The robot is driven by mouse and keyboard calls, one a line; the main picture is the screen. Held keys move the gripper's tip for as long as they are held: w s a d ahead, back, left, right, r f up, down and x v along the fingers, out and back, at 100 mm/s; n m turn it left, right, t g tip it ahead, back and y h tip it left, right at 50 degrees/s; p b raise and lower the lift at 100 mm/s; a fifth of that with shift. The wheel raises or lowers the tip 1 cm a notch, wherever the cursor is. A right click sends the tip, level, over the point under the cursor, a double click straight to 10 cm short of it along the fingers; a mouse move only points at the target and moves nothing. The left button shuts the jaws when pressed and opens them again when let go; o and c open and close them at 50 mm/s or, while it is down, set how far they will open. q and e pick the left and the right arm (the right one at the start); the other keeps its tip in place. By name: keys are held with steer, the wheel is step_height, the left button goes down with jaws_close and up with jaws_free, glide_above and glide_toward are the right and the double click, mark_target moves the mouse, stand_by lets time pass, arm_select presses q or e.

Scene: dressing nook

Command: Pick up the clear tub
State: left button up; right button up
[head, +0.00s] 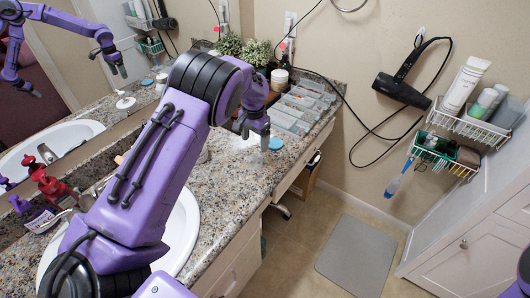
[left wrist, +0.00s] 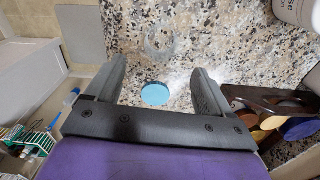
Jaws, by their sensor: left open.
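The clear tub (left wrist: 160,43) is a small, round, see-through shape on the speckled granite counter in the left wrist view. It lies just beyond my fingertips, roughly centred between them. In the head view it is very faint, just below my left gripper (head: 254,140). My right gripper is out of view.
A clear divided organizer (head: 301,112) stands farther back on the granite counter (head: 225,185). A white sink (head: 183,232) is at the near left, below a mirror. Potted plants (head: 243,48) stand at the back. A hair dryer (head: 401,91) hangs on the right wall.

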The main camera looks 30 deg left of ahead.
mark_target(256, 157)
arm_select(q)
step_height(256, 157, down, 10)
steer(key=p, duration=0.3)
steer(key=shift+r, duration=0.25)
steer(key=shift+a+f, duration=0.1)
steer(key=shift+f, duration=0.2)
steer(key=c, duration=0.9)
steer(key=shift+c, duration=0.4)
steer(key=shift+r, duration=0.1)
